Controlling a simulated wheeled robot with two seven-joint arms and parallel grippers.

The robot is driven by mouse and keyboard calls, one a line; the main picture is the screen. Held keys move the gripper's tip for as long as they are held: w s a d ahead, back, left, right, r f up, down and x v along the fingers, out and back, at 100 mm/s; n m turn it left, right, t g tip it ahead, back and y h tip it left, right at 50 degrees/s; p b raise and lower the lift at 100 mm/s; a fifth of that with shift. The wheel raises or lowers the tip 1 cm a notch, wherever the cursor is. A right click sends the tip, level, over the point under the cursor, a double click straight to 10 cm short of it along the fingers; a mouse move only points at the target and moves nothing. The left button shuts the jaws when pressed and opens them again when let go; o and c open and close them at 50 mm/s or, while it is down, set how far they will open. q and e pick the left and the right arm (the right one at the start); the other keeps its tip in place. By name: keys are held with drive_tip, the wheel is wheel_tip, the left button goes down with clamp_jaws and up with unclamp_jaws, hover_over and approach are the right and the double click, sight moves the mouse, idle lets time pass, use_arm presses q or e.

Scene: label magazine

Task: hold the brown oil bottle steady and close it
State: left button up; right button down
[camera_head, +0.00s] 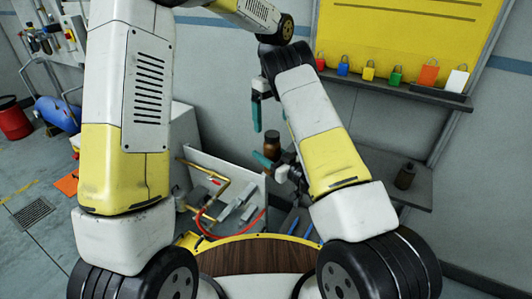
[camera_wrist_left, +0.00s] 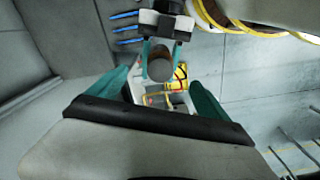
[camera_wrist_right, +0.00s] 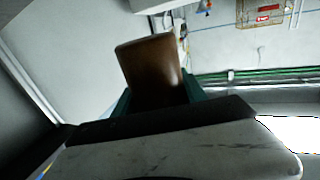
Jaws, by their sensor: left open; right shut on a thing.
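The brown oil bottle (camera_head: 272,148) stands roughly upright in my right gripper (camera_head: 268,163), with a darker top end. In the right wrist view the bottle (camera_wrist_right: 152,68) shows as a plain brown body between the teal fingers. I cannot tell whether a cap is on the bottle.
Coloured padlocks (camera_head: 396,75) line a ledge under a yellow board (camera_head: 400,35). A bench panel with brass pipes and a red hose (camera_head: 212,222) lies below the grippers.

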use_arm(q)
wheel_tip(320, 180, up, 12)
idle(0.6)
drive_tip(key=s+a+r+m+t+h, duration=0.1)
drive_tip(key=s+a+r+m+t, duration=0.3)
drive_tip(key=s+a, duration=0.7)
drive_tip(key=s+a+f+m+t, duration=0.1)
drive_tip(key=s+a+f+m, duration=0.1)
drive_tip(key=s+a, duration=0.2)
drive_tip(key=s+a+f+m+t+h, duration=0.1)
drive_tip(key=s+a, duration=0.3)
drive_tip(key=s, duration=0.5)
drive_tip(key=shift+a+f+m, duration=0.25)
drive_tip(key=shift+f+m, duration=0.15)
drive_tip(key=shift+f, duration=0.3)
